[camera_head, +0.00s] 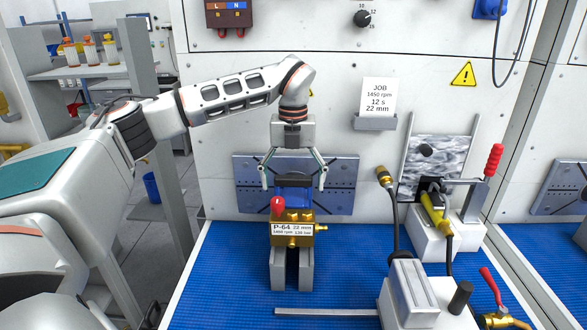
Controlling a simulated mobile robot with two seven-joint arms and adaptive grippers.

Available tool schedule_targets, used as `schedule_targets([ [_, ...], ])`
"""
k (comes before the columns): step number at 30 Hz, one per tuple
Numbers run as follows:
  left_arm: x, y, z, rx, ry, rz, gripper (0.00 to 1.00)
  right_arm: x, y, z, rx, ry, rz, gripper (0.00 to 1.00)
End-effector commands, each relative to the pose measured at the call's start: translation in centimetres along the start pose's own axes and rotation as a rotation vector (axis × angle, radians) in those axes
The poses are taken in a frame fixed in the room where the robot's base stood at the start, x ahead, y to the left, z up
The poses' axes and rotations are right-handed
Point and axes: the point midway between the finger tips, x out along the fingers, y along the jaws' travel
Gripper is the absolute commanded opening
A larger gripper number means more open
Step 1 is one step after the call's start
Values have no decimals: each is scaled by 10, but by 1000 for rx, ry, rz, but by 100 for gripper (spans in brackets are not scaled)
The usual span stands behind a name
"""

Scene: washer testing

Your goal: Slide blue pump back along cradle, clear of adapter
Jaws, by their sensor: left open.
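The blue pump (293,196) shows as a blue top behind a brass front block (294,229) labelled P-64, 22 mm, with a red knob (278,206) on its left and a brass nozzle on its right. It sits upright on a grey cradle (278,271) on the blue mat. My left gripper (292,186) hangs above and around the blue part, fingers spread wide on either side and open. I cannot tell if a finger touches it. The adapter is not clearly seen; the pump's far end is hidden. My right gripper is not in view.
A blue-grey slotted plate (340,188) is on the wall behind the pump. To the right stand a yellow-handled tool (434,212), a red-handled lever (494,160), a hose with a brass end (385,179) and a grey block (412,287). The blue mat (225,270) is clear left of the cradle.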

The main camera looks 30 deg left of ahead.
Motion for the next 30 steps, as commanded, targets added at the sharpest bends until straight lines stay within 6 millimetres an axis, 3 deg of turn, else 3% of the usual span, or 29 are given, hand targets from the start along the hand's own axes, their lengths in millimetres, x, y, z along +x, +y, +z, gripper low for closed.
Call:
schedule_targets([
  [6, 16, 0, 0, 1, 1, -1, 86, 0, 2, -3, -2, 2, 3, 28],
  [15, 18, 0, 0, 1, 0, -1, 86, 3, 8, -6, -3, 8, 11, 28],
  [24, 18, 0, 0, 1, 0, -1, 11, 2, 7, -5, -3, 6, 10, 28],
  [30, 18, 0, -3, 1, 0, -1, 11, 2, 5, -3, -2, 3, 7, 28],
])
